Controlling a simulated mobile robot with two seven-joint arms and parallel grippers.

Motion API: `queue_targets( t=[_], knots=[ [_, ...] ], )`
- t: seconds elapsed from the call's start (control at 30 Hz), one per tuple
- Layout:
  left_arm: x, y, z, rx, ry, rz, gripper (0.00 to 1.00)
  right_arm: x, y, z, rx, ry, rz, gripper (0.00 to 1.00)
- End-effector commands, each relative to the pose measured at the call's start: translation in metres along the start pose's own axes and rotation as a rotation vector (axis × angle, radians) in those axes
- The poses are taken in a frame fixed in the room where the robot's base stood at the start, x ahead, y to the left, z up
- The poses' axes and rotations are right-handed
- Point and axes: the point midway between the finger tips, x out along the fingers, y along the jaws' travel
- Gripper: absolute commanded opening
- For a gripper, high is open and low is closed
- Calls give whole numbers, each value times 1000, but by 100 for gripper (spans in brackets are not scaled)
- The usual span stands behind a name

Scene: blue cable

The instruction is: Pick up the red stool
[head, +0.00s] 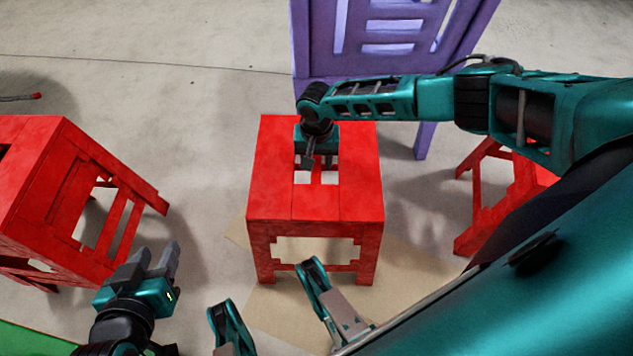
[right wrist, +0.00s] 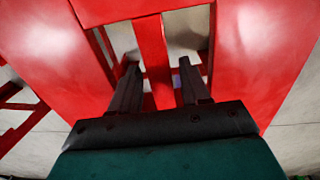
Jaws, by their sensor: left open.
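The red stool (head: 270,190) stands upright in the middle of the head view, with a rectangular opening in its seat. My right gripper (head: 309,160) reaches over the seat from the right, with its fingers at the opening. In the right wrist view, its two fingers (right wrist: 158,80) are apart, and a red bar (right wrist: 152,50) shows between them. I cannot tell how deep the fingers are or whether they touch the stool. My left gripper (head: 157,254) is open and empty, left of the stool, near another red stool (head: 45,190).
That left red stool is tipped. A purple chair (head: 312,45) is behind the middle stool. A tan sheet (head: 275,310) lies under it. A green surface (head: 25,338) shows at bottom left.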

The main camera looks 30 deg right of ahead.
Motion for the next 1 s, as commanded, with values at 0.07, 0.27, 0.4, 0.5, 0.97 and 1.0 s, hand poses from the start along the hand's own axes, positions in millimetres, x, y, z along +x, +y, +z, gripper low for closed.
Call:
queue_targets(
  t=[0.07, 0.27, 0.4, 0.5, 0.97, 1.0],
  knots=[
    [0, 0, 0, 0, 1, -1, 43, 0, 0, 0, 0, 0, 0, 38],
    [0, -1, 1, -1, 0, -2, 43, 0, 0, 0, 0, -1, 0, 19],
    [0, -1, 1, -1, -2, -3, 43, 0, 0, 0, 0, -1, 1, 6],
    [0, -1, 2, -1, -3, -3, 43, 0, 0, 0, 0, -1, 1, 0],
    [-1, -1, 7, -4, -13, -3, 43, 0, 1, 0, 1, -1, 2, 0],
    [-1, -1, 7, -4, -13, -3, 43, 0, 1, 0, 1, -1, 2, 0]
  ],
)
